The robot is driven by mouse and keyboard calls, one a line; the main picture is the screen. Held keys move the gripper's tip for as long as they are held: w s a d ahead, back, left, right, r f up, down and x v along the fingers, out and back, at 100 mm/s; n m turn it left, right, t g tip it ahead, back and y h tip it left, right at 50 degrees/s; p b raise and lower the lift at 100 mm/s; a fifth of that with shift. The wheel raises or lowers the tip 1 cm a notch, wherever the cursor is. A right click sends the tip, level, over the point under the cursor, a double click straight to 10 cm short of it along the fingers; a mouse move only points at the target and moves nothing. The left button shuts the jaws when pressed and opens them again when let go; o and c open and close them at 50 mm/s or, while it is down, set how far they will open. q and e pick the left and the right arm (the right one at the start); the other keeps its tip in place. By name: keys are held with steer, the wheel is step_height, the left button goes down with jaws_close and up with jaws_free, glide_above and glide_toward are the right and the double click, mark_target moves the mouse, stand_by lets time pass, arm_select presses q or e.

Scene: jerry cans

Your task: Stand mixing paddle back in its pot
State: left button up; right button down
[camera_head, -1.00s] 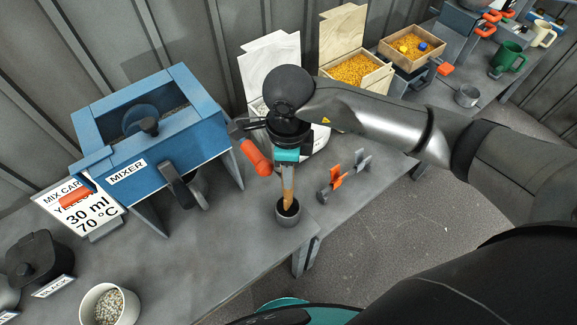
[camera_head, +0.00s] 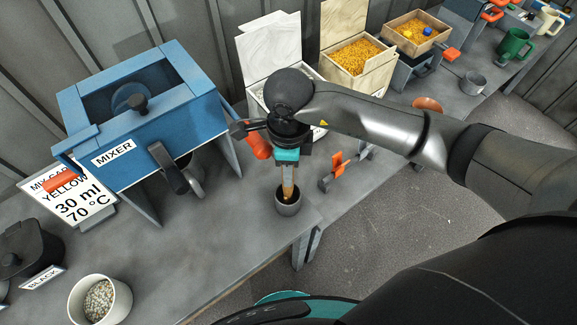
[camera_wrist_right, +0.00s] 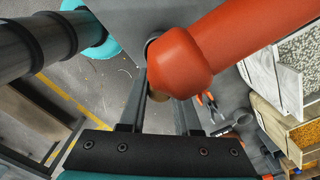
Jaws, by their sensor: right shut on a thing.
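My right gripper (camera_head: 287,164) is shut on the wooden mixing paddle (camera_head: 288,182) and points down over the table. The paddle is roughly upright, and its lower end shows within the mouth of the small grey pot (camera_head: 289,208). I cannot tell whether it touches the pot's bottom. In the right wrist view, the gripper's fingers (camera_wrist_right: 163,105) lie partly behind a large orange rounded piece (camera_wrist_right: 215,50). The same orange shows left of the gripper in the head view (camera_head: 259,146); whether it belongs to the paddle is unclear. My left gripper is out of view.
The blue mixer (camera_head: 150,110) stands to the left, its black handle (camera_head: 170,166) towards the pot. A white cup of pellets (camera_head: 100,300) is at lower left. Pellet boxes (camera_head: 358,55) line the back.

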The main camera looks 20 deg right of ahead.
steer(key=shift+f+b, duration=0.6)
steer(key=shift+f, duration=0.05)
steer(key=c, duration=0.5)
jaws_free()
steer(key=shift+c, duration=0.2)
steer(key=shift+r, duration=0.15)
step_height(320, 180, up, 15)
steer(key=p, duration=0.1)
